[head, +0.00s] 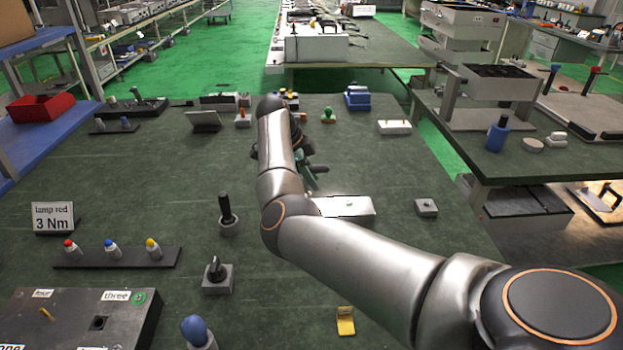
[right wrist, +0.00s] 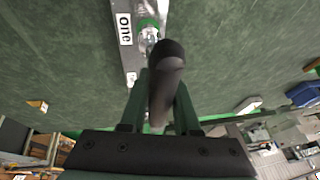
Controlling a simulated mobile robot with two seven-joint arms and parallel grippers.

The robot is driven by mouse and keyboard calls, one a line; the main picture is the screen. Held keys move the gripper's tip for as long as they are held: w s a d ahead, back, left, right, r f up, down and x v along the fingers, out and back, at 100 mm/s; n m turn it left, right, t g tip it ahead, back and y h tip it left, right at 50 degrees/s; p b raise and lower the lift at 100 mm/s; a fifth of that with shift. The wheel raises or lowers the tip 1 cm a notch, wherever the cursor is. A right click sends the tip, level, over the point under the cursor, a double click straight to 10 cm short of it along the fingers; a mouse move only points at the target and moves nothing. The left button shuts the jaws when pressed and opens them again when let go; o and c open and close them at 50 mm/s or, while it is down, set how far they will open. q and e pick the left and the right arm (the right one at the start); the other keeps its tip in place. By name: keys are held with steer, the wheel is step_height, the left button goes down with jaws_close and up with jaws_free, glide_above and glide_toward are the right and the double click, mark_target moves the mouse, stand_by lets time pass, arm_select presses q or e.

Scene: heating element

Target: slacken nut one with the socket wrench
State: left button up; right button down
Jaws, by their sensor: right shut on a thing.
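My right gripper (head: 308,167) is over the far middle of the green table, mostly behind my own arm in the head view. In the right wrist view its two fingers (right wrist: 163,88) are shut on a dark rounded handle, which I take as the socket wrench (right wrist: 170,53). The wrench's working end is hidden. Just beyond the handle is a grey strip with a label "one" (right wrist: 124,29) and a shiny metal part, seemingly nut one (right wrist: 148,38), beside a green mark. I cannot tell whether the wrench touches the nut. My left gripper is not in view.
A dark box labelled "three" (head: 75,318) stands at front left. A pale block (head: 345,206) lies right of my arm.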

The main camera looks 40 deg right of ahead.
steer(key=shift+s+f+m+g+b, duration=0.1)
steer(key=shift+m+g+b, duration=0.3)
steer(key=shift+m+b, duration=0.6)
steer(key=shift+s+a+m+g+y+b, duration=0.1)
steer(key=shift+m+g+y+b, duration=0.25)
steer(key=shift+m, duration=0.45)
steer(key=shift+p, duration=0.45)
steer(key=shift+f+b, duration=0.7)
steer(key=shift+f, duration=0.3)
stand_by(0.5)
